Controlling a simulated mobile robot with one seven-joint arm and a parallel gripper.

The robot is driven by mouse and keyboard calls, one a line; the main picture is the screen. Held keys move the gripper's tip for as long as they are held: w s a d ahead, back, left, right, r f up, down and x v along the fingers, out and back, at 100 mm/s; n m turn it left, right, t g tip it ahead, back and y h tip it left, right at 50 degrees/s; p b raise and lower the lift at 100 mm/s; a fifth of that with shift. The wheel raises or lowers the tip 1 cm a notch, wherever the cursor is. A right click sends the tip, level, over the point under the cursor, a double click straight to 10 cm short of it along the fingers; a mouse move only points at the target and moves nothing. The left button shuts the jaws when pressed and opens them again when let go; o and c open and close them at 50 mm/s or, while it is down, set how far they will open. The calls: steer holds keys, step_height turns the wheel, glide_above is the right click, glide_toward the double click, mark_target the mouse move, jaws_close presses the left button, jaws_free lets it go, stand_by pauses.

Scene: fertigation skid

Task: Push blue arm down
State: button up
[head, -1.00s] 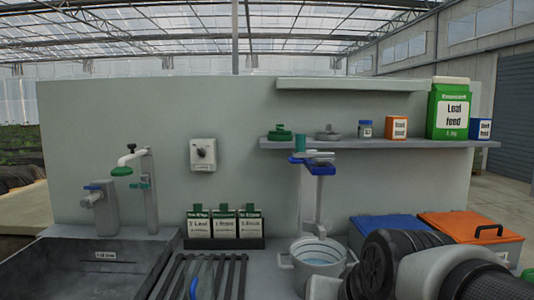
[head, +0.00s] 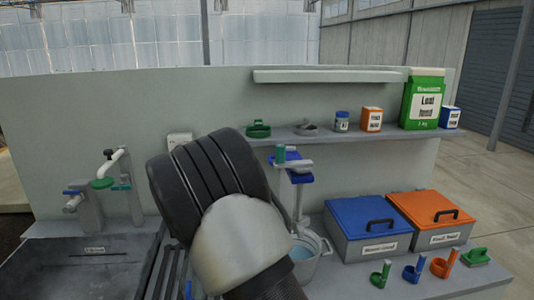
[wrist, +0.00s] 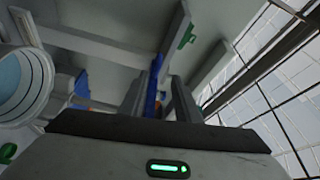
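The blue arm (head: 300,177) is part of the grey dispenser on the post above the pot, right of my arm in the head view. In the wrist view a narrow upright blue piece (wrist: 153,85), apparently this arm, shows between my gripper's fingers. My gripper (wrist: 159,84) is open, its two grey fingers apart. I cannot tell whether either finger touches the blue piece. In the head view my own arm hides the gripper.
A pot with water (head: 304,252) stands below the dispenser. A shelf (head: 330,135) with a green bag (head: 422,100) is above. A blue-lidded box (head: 366,218) and an orange-lidded box (head: 432,208) stand to the right. A dark sink (head: 70,265) is at the left.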

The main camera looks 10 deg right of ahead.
mark_target(270, 159)
steer(key=p+x, duration=0.3)
steer(key=x, duration=1.4)
steer(key=shift+w+d, duration=0.1)
steer(key=shift+c, duration=0.5)
steer(key=shift+r, duration=0.1)
jaws_close()
